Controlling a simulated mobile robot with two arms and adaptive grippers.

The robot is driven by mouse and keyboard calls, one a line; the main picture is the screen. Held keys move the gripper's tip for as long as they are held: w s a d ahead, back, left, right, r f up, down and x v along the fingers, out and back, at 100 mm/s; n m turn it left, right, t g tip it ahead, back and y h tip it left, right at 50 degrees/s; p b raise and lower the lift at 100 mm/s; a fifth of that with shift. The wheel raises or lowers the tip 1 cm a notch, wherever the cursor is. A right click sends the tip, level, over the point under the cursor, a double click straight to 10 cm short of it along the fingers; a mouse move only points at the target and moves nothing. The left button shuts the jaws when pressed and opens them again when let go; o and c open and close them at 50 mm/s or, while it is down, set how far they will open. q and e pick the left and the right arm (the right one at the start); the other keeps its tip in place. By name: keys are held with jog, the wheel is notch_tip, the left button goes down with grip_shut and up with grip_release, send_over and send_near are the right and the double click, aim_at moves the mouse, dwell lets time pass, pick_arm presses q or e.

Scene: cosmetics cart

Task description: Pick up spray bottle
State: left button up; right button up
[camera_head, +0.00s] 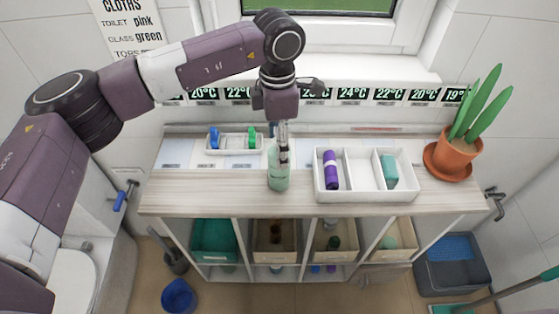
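The spray bottle, a translucent pale green bottle (278,176), stands upright on the cart's wooden top near its middle. It is between a small white tray and a larger white divided box. My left gripper (283,150) points down from above, with its finger parts overlapping the bottle's upper part. The bottle's neck and spray head are mostly hidden. I cannot tell whether the fingers touch the bottle or are closed on it. My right gripper is out of view.
The white box (358,192) holds a purple tube (330,170) and a teal item (389,171). The small tray (234,151) has blue and green items. A potted plant (455,150) stands at the right end. Bins fill the shelf below. The cart top's left end is clear.

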pick_arm(q)
jog(key=f, duration=0.1)
jog(key=f+p, duration=0.1)
jog(key=f, duration=0.2)
jog(key=shift+w+d, duration=0.1)
jog(key=shift+w, duration=0.15)
jog(key=c, duration=0.4)
jog(key=shift+w, duration=0.1)
jog(key=c, duration=1.2)
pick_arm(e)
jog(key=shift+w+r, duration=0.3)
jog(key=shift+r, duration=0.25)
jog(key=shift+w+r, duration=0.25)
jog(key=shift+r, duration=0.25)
